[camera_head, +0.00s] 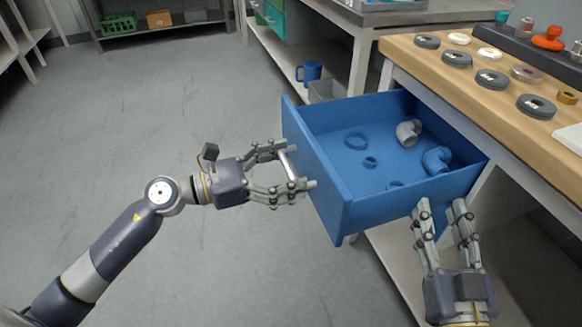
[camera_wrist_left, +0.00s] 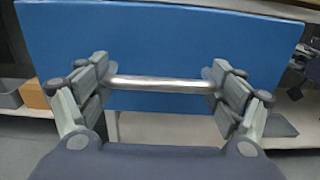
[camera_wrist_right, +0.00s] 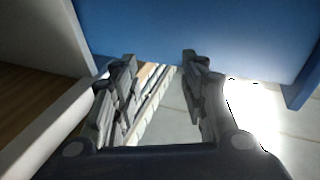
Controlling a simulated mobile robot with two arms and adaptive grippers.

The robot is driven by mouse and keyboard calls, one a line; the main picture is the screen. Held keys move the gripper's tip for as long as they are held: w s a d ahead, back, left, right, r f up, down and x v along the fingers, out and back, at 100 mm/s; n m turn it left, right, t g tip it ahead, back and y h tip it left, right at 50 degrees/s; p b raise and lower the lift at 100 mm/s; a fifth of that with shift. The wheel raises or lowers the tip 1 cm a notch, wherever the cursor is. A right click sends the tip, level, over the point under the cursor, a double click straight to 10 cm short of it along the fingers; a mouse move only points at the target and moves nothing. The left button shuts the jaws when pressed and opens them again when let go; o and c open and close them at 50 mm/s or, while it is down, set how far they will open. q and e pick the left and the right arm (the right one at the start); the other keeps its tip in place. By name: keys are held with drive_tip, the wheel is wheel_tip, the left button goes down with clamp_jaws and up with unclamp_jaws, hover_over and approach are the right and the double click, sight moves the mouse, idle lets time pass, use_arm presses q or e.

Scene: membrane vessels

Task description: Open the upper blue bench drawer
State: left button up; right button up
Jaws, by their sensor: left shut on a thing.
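The upper blue bench drawer (camera_head: 400,212) stands pulled far out from under the wooden bench top, its inside in view. Its front panel (camera_wrist_left: 160,35) fills the upper part of the left wrist view. My left gripper (camera_head: 297,165) is shut on the metal bar handle (camera_wrist_left: 160,83), with one finger toward each end of the bar. My right gripper (camera_head: 441,207) is open and empty, close to the near side of the drawer. In the right wrist view, blue drawer surface (camera_wrist_right: 240,35) shows beyond its spread fingers.
The bench top (camera_head: 480,103) holds several dark and pale rings. A lower shelf (camera_head: 392,262) lies below the drawer. The floor (camera_head: 190,100) left of the drawer is clear.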

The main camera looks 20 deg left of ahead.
use_arm(q)
drive_tip(key=shift+w+r, duration=0.1)
drive_tip(key=shift+r, duration=0.1)
drive_tip(key=o, duration=1.4)
drive_tip(key=shift+c, duration=0.2)
drive_tip(key=shift+f, duration=0.1)
drive_tip(key=v, duration=1.2)
